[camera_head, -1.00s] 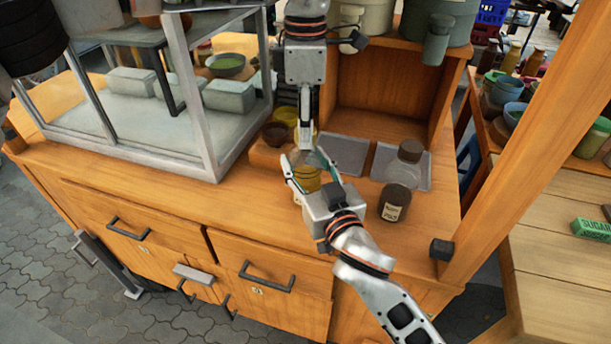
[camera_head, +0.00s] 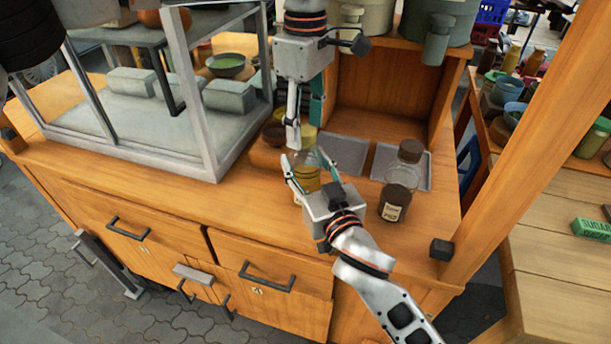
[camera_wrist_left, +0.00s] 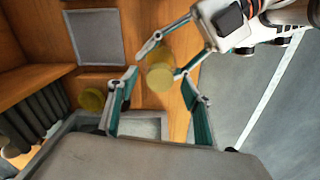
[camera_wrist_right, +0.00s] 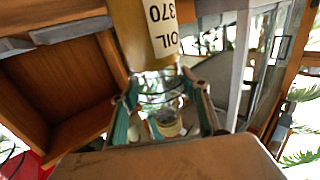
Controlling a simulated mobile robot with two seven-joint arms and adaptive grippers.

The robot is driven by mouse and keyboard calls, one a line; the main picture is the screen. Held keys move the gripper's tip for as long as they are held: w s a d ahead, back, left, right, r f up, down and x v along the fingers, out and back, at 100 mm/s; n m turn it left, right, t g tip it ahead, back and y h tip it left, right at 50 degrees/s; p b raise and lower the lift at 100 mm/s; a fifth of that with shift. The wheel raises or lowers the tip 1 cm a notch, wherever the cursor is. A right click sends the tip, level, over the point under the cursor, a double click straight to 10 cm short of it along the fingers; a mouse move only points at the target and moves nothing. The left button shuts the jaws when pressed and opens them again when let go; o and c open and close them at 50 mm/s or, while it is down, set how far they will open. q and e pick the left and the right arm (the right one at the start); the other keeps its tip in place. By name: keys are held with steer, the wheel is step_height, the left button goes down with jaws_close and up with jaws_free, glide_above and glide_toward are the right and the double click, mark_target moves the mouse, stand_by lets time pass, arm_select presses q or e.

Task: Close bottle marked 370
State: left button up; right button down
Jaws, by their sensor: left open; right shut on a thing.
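The bottle marked 370 (camera_head: 306,182) holds amber oil and stands on the counter; its label "OIL 370" (camera_wrist_right: 160,28) shows in the right wrist view. My right gripper (camera_head: 305,163) is shut on its clear upper part, also seen in the left wrist view (camera_wrist_left: 167,60). My left gripper (camera_head: 304,130) is open and empty, just above and behind the bottle. In the left wrist view a round yellow top (camera_wrist_left: 159,77) lies beyond the open left fingers (camera_wrist_left: 158,108); I cannot tell whether it is a lid or oil seen through glass.
A second yellow round thing (camera_wrist_left: 92,99) sits to one side. A dark-lidded jar (camera_head: 397,195) stands to the right, before grey trays (camera_head: 346,152). A glass case (camera_head: 200,165) is close on the left.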

arm_select(q)
step_height(320, 180, up, 7)
steer(key=shift+f, duration=0.1)
stand_by(0.3)
arm_select(e)
steer(key=c, duration=1)
jaws_free()
steer(key=v, duration=1.2)
